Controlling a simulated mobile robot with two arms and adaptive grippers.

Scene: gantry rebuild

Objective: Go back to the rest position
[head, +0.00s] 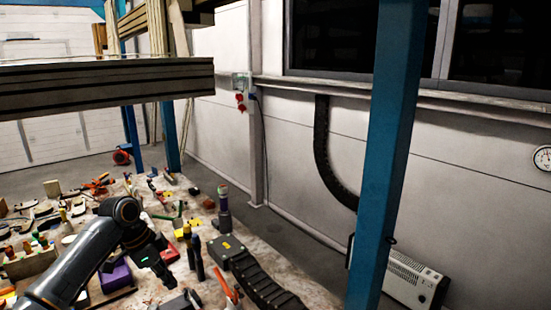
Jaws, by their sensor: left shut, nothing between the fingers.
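My left arm comes in from the lower left and bends over the cluttered table (322,297). Its gripper (163,273) points down toward the tools on the table and is shut with nothing held. Whether its fingertips touch anything below cannot be told. My right gripper is not in view.
A blue post (388,150) rises at the right front. A thick wooden beam (110,86) hangs across the upper left. A black ribbed cable chain (262,282), a purple box (115,276) and orange-handled pliers (230,288) lie near my gripper. Grey floor (290,236) is clear behind.

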